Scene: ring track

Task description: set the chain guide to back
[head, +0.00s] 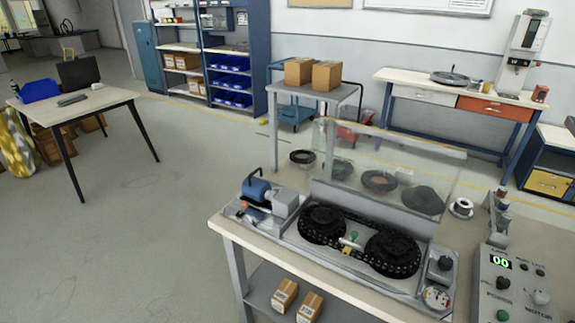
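The track unit (295,237) sits on a workbench in the head view, with two black chain rings side by side, a left ring (322,222) and a right ring (392,252). Between them is a small metal piece (349,242) with a green knob (354,235) and a yellow block (346,251); it may be the chain guide. It is too small to tell which setting it is in. A clear panel (395,165) stands raised behind the rings. My gripper is not in view.
A blue motor-like part (256,189) sits left of the rings. A black knob (445,263) and a dial (436,298) are at their right. A control box (512,285) reading 00 stands at the right. Dark discs (380,181) lie behind the panel. Open floor (150,230) lies left.

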